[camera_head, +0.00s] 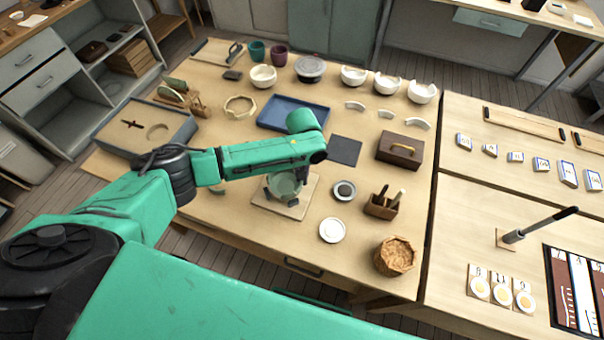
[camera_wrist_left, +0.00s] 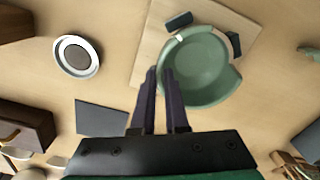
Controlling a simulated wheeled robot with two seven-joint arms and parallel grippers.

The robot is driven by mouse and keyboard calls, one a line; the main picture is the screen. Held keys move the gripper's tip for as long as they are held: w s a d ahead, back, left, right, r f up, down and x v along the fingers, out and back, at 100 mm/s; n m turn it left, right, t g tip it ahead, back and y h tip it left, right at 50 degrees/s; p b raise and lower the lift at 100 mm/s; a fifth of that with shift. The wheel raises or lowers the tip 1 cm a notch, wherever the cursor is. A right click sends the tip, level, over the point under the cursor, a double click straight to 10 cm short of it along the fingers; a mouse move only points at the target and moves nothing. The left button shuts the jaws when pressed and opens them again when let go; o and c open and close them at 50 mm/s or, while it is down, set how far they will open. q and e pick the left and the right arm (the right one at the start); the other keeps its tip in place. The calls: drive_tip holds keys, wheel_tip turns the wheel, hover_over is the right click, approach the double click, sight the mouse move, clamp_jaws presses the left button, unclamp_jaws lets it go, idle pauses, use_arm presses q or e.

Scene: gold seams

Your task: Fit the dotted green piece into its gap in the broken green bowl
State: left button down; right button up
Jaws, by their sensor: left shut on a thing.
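The broken green bowl (camera_head: 287,185) sits on a square wooden board, partly hidden by my left arm in the head view. In the left wrist view the bowl (camera_wrist_left: 195,65) shows an uneven rim with a notch at its right side. My left gripper (camera_wrist_left: 160,72) is at the bowl's left rim in that view, its two dark fingers close together. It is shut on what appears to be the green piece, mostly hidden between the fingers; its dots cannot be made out. Another small green thing (camera_wrist_left: 308,50) lies at the right edge of that view. My right gripper is not in view.
Dark blocks (camera_wrist_left: 178,20) stand against the bowl on the board (camera_head: 268,203). Around it are a dark mat (camera_head: 344,150), a dish with dark contents (camera_head: 344,190), a white dish (camera_head: 332,230), a blue tray (camera_head: 272,112) and a brown box (camera_head: 400,149).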

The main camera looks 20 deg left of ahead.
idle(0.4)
use_arm(q)
drive_tip(key=c, duration=0.8)
unclamp_jaws()
drive_tip(key=shift+c, duration=0.2)
drive_tip(key=shift+o, duration=0.2)
drive_tip(key=o, duration=0.4)
drive_tip(key=shift+o, duration=0.2)
wheel_tip(320, 180, up, 3)
drive_tip(key=p, duration=0.3)
drive_tip(key=shift+r+p, duration=0.15)
drive_tip(key=shift+p, duration=0.2)
drive_tip(key=shift+r+p, duration=0.35)
drive_tip(key=shift+r, duration=0.95)
